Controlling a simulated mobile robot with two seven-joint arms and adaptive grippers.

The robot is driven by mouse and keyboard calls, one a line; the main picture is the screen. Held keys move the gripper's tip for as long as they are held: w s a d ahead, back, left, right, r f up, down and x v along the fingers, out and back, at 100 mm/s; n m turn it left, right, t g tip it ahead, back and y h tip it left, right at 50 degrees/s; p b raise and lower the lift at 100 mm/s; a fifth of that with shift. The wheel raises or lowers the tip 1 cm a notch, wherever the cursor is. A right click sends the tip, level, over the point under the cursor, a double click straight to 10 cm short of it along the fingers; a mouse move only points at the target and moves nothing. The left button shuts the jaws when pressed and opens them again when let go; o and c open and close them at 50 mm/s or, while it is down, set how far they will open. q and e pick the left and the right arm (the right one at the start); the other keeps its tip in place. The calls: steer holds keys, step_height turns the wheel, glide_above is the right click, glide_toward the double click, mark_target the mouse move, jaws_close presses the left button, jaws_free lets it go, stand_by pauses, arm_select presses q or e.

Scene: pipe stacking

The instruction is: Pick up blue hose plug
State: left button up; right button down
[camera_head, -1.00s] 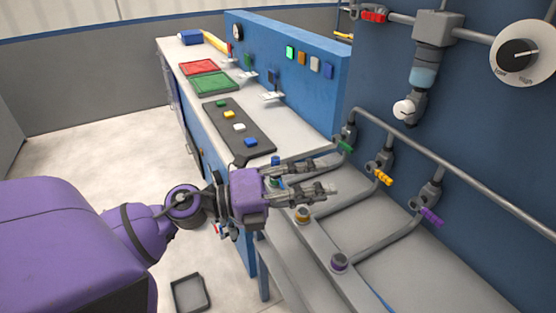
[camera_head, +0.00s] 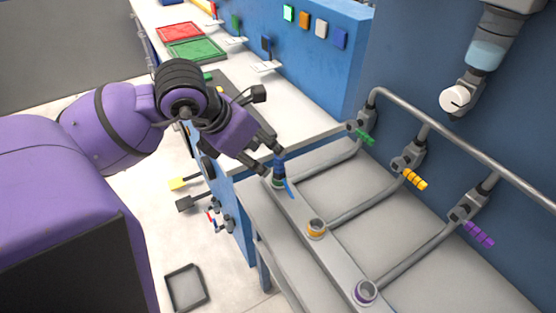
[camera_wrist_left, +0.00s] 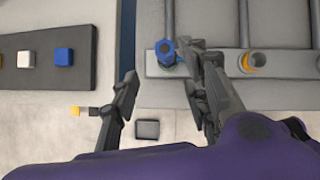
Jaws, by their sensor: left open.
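The blue hose plug (camera_head: 280,163) stands upright at the green-ringed socket (camera_head: 278,183), the farthest on the grey rail. In the left wrist view the blue plug (camera_wrist_left: 166,50) shows near the top, close to the right finger. My left gripper (camera_head: 268,159) is open and empty, its fingers pointing down and right with the tips just left of the plug. In the wrist view the open left gripper (camera_wrist_left: 160,70) has its fingers spread wide. I cannot tell whether a finger touches the plug. My right gripper is not in view.
An orange-ringed socket (camera_head: 316,228) and a purple-ringed socket (camera_head: 365,291) sit nearer on the rail. Pipes run to green (camera_head: 364,135), yellow (camera_head: 415,179) and purple (camera_head: 478,233) valve handles. A dark board (camera_wrist_left: 45,62) with coloured blocks lies on the counter.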

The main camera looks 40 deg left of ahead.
mark_target(275, 164)
arm_select(q)
steer(key=shift+w+d+f, duration=0.25)
steer(key=shift+d+f, duration=0.05)
steer(key=shift+f, duration=0.25)
steer(key=shift+w+d+f, duration=0.2)
steer(key=shift+d+f, duration=0.1)
steer(key=shift+f, duration=0.25)
steer(key=x, duration=0.3)
steer(key=shift+w+d+f, duration=0.1)
steer(key=shift+w+f, duration=0.15)
steer(key=shift+w, duration=0.05)
steer(key=shift+w+f, duration=0.25)
steer(key=shift+f, duration=0.2)
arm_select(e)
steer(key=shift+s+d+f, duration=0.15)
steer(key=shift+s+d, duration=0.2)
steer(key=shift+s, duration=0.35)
arm_select(q)
steer(key=shift+c, duration=0.8)
jaws_close()
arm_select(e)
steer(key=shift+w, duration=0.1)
